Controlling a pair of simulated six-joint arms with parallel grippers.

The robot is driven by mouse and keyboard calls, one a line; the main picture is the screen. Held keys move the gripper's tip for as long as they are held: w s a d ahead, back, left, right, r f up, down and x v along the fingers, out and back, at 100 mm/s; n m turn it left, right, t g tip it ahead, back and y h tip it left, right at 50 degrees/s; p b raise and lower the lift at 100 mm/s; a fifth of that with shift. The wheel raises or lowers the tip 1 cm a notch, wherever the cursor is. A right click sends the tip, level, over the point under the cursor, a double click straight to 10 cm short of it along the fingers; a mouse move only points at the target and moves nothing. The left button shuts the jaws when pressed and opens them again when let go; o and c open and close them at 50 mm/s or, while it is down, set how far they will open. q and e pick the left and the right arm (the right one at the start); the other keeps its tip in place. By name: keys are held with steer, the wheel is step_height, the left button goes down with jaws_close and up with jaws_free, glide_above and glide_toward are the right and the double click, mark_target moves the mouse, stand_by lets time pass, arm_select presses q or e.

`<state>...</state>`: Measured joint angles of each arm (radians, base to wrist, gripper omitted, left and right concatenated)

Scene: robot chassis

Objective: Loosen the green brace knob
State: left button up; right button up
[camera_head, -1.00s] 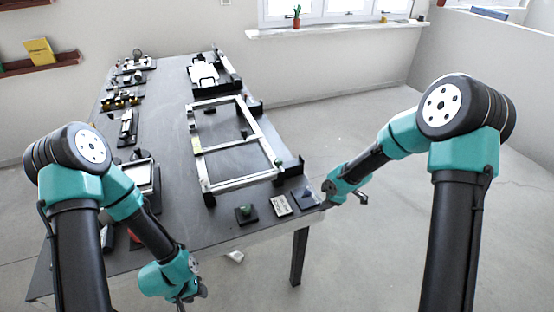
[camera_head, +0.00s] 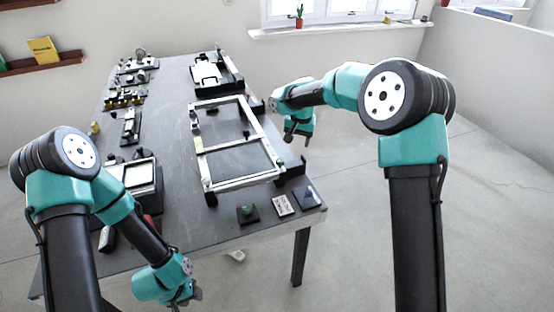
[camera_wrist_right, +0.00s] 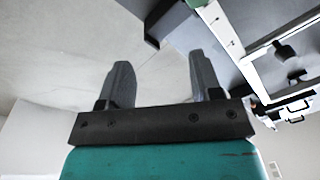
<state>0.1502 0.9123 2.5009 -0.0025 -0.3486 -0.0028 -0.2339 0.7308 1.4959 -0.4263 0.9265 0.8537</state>
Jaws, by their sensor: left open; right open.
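A silver rectangular chassis frame (camera_head: 235,181) lies on the dark table. A small green knob (camera_head: 280,163) appears at its near right corner, and a green spot also shows at the frame's edge in the right wrist view (camera_wrist_right: 197,3). A separate green-topped piece (camera_head: 247,208) sits on a black square base near the table's front edge. My right gripper (camera_head: 297,137) is open and empty, just off the table's right edge beside the frame; its two fingers are apart in the wrist view (camera_wrist_right: 160,75). My left gripper (camera_head: 186,299) is open, low in front of the table.
A white label card (camera_head: 283,205) and a dark blue-marked plate (camera_head: 308,196) lie at the front right corner. Black brackets (camera_head: 293,168) stand at the frame's right side. Several fixtures line the left edge. The floor right of the table is clear.

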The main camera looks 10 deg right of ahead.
mark_target(280, 160)
steer(key=a+r+m+g, duration=0.1)
steer(key=a+r+m, duration=0.5)
steer(key=r, duration=0.3)
steer(key=shift+m, duration=0.8)
steer(key=shift+f, duration=0.15)
step_height(280, 160, down, 17)
steer(key=shift+f, duration=0.1)
steer(key=shift+c, duration=0.3)
steer(key=c, duration=0.9)
